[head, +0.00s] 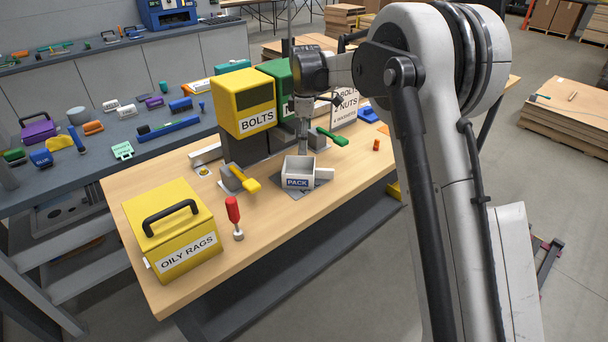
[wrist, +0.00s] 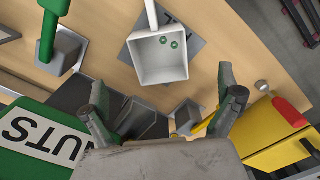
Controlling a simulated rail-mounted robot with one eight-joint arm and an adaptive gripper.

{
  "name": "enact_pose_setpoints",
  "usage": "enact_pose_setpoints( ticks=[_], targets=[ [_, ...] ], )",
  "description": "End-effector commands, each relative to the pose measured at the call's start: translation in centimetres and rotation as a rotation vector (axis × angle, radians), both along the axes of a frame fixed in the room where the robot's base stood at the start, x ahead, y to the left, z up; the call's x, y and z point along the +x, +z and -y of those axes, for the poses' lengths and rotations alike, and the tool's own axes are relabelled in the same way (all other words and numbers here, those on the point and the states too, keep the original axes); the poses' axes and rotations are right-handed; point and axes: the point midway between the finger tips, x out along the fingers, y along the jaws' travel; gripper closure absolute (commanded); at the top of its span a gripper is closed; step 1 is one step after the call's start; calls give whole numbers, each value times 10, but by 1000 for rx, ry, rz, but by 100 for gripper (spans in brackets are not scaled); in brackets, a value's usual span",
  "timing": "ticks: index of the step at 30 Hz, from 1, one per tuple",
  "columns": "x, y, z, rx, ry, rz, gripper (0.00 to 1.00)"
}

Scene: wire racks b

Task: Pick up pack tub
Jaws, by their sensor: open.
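The pack tub (head: 298,181) is a small white open box with a PACK label and a short side handle. It sits upright on a dark grey mat (head: 308,194) on the wooden bench. My gripper (head: 303,138) hangs above and just behind the tub in the head view. In the wrist view my gripper (wrist: 164,98) has its fingers spread wide, with nothing between them. It appears apart from the tub.
A yellow BOLTS bin (head: 245,100) and a green bin (head: 280,85) stand behind the tub. A yellow-handled scoop (head: 245,180), a green-handled scoop (head: 332,138) and a red-handled tool (head: 233,212) lie or stand nearby. A yellow OILY RAGS box (head: 172,235) is front left. Bench right of the tub is mostly clear.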

Motion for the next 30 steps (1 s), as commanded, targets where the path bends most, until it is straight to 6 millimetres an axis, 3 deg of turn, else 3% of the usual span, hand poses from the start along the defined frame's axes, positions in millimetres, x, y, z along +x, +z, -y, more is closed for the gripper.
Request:
enact_pose_setpoints(
  ticks=[5,18,30],
  targets=[
    [4,-14,-2,-2,18,-8,0],
    [4,-83,-2,-1,17,-7,0],
    [4,-110,-2,-1,16,-7,0]
  ],
)
